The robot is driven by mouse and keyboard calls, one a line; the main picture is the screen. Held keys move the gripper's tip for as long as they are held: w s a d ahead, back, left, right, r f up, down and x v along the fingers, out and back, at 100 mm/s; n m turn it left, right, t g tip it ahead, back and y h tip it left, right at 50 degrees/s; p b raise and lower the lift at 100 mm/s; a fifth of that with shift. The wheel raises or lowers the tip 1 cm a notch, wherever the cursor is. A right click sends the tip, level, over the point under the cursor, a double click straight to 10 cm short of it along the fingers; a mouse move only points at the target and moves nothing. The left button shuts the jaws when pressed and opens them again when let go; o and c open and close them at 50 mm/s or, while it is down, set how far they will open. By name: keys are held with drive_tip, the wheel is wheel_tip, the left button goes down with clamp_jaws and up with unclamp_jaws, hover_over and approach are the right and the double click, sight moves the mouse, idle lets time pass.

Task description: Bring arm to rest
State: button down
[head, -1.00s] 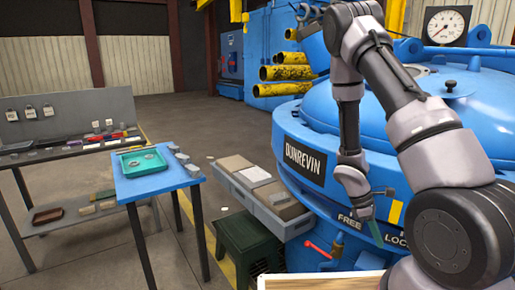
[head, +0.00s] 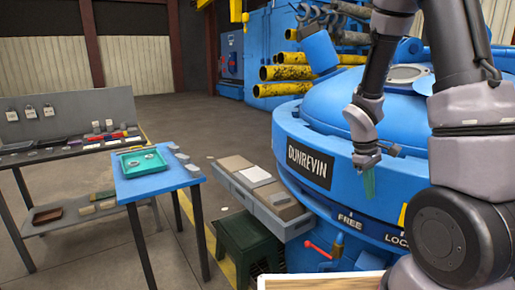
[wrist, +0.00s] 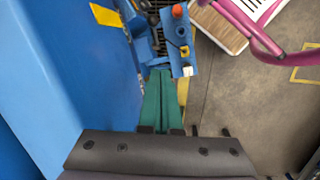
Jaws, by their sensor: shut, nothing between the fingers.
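My gripper (head: 368,184) is in front of the blue furnace (head: 345,125), to the right of its DUNREVIN plate (head: 309,166). Its green fingers point down and are together, with nothing between them. They also show in the wrist view (wrist: 160,95), beside the furnace's blue wall. My arm reaches up from the right of the head view and bends down to the gripper. In the head view the fingers overlap the furnace's rim band; I cannot tell how near they are to it.
A blue table (head: 165,184) with a green tray (head: 143,161) stands at left, before a grey bench (head: 60,110). A grey shelf (head: 262,197) juts from the furnace. A red-handled valve (head: 318,249) is low on the furnace. Floor at the back is clear.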

drive_tip(key=s+a+r+m+t+y, duration=0.1)
drive_tip(key=s+a+r+m+t, duration=0.1)
drive_tip(key=r, duration=0.7)
drive_tip(key=s+a+r+m+t+y, duration=0.2)
drive_tip(key=s+a+r+m+t, duration=0.1)
drive_tip(key=r, duration=0.7)
drive_tip(key=s+a+r+m+t+y, duration=0.1)
drive_tip(key=s+a+r+m+t, duration=0.2)
drive_tip(key=r, duration=0.6)
drive_tip(key=shift+s+r+m+y, duration=0.4)
drive_tip(key=shift+s+m, duration=0.7)
drive_tip(key=shift+s, duration=0.5)
